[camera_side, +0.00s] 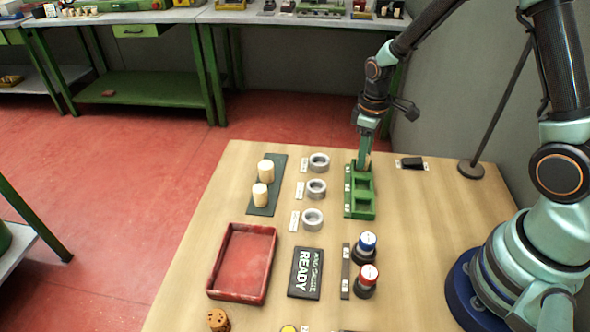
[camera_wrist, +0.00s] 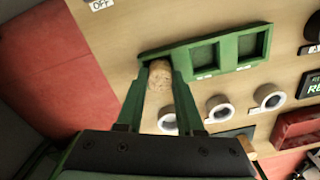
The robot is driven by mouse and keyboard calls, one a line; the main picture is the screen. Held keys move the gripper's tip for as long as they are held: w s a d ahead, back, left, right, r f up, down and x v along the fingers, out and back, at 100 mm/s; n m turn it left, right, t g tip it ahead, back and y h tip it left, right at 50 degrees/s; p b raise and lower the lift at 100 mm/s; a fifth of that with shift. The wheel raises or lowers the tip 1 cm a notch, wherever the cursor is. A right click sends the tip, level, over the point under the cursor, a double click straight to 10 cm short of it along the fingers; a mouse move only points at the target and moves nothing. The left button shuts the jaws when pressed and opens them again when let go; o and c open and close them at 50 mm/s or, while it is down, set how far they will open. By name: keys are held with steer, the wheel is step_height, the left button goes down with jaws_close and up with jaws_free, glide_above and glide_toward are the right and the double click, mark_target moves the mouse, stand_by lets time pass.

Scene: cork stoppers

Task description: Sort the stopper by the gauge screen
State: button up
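My gripper (camera_side: 366,158) points down at the far end of the green three-compartment tray (camera_side: 347,190). In the wrist view its two green fingers (camera_wrist: 163,72) lie on both sides of a speckled brown cork stopper (camera_wrist: 159,76) and appear to press on it. The stopper is at the tray's end compartment; I cannot tell whether it rests on the bottom. The other two compartments (camera_wrist: 203,54) are empty. The gauge screen (camera_side: 306,272) is a black panel reading READY. Two pale stoppers (camera_side: 266,171) stand on a dark green strip (camera_side: 277,182).
Three grey rings (camera_side: 316,189) with small labels stand in a row left of the green tray. An empty red tray (camera_side: 242,262) lies at the front left. Blue-topped (camera_side: 366,243) and red-topped (camera_side: 367,279) buttons stand right of the screen. A brown cork piece (camera_side: 218,320) is at the front.

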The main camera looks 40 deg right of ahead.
steer(key=o, duration=0.5)
step_height(320, 180, up, 12)
stand_by(0.4)
steer(key=shift+r, duration=0.1)
steer(key=s+a+r+m+t, duration=0.4)
steer(key=s+a+r+t, duration=0.1)
steer(key=s+r, duration=0.4)
steer(key=shift+s+r+m+t, duration=0.3)
steer(key=shift+s+m, duration=0.1)
